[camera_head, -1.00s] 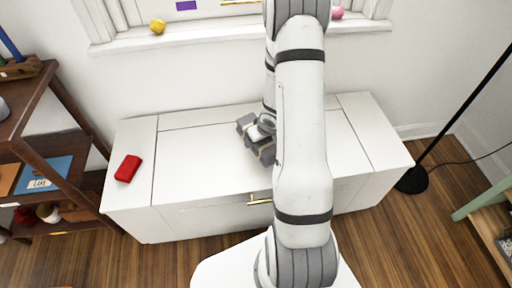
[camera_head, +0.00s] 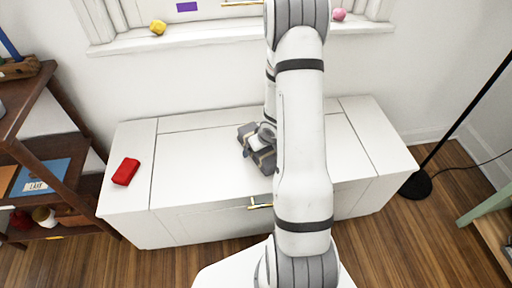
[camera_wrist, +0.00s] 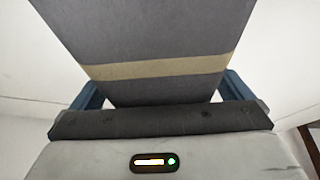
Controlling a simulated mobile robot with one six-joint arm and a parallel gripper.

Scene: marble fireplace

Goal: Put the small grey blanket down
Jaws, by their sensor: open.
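The small grey blanket (camera_head: 262,158), dark grey with a tan band, lies on the white cabinet top (camera_head: 195,165), near the middle. It also fills the centre of the wrist view (camera_wrist: 160,45). My gripper (camera_wrist: 162,92) is open around the blanket's near end, with one blue finger on each side. Small gaps seem to show between fingers and blanket. In the head view my gripper (camera_head: 264,138) is just over the blanket, and my arm hides part of that area.
A red object (camera_head: 126,171) lies at the cabinet's left end. A brown shelf (camera_head: 65,150) stands at left and a black lamp pole (camera_head: 460,120) at right. A yellow ball (camera_head: 158,27) and a pink ball (camera_head: 339,14) sit on the windowsill. The cabinet top between red object and blanket is clear.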

